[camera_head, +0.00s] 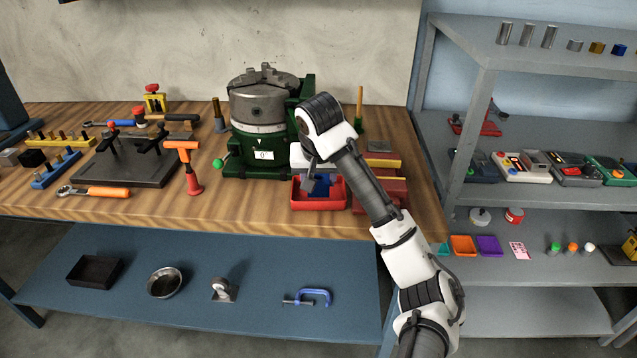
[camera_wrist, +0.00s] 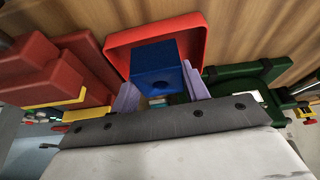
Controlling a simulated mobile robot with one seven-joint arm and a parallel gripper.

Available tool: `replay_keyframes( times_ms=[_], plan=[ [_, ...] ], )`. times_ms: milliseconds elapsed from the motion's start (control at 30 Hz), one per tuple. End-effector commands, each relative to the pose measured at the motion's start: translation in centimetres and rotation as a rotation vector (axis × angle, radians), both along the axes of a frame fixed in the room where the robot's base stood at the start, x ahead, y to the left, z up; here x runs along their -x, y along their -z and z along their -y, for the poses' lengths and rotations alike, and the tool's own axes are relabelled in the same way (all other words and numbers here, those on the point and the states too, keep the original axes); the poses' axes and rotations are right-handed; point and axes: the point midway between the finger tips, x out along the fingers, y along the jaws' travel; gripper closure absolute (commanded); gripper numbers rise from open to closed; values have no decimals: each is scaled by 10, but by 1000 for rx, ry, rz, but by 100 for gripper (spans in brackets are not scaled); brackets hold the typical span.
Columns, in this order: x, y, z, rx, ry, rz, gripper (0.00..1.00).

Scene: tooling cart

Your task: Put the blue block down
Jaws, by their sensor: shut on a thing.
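The blue block (camera_head: 320,186) is at a small red tray (camera_head: 318,203) on the wooden bench, just in front of the green rotary table. In the wrist view the blue block (camera_wrist: 155,62) sits between the two pale fingers of my gripper (camera_wrist: 162,95), with the red tray (camera_wrist: 188,32) around and behind it. My gripper (camera_head: 310,178) is shut on the block from above. I cannot tell whether the block touches the tray floor. My arm hides part of the scene to the right of the tray.
The green rotary table with chuck (camera_head: 258,110) stands behind the tray. A dark red stepped block (camera_head: 392,193) is close on the right. An orange-and-red tool (camera_head: 190,170) stands to the left. The wooden bench top (camera_head: 240,208) is clear at the front.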

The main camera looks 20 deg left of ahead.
Motion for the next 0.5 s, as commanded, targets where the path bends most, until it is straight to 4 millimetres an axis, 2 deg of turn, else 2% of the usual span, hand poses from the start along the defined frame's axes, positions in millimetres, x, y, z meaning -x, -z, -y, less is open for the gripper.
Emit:
replay_keyframes(
  times_ms=[100,267,500],
  plan=[
    [-14,-3,-5,1,2,2,84],
    [-24,-3,-9,1,1,2,84],
    [-25,29,-8,-1,1,3,84]
  ],
)
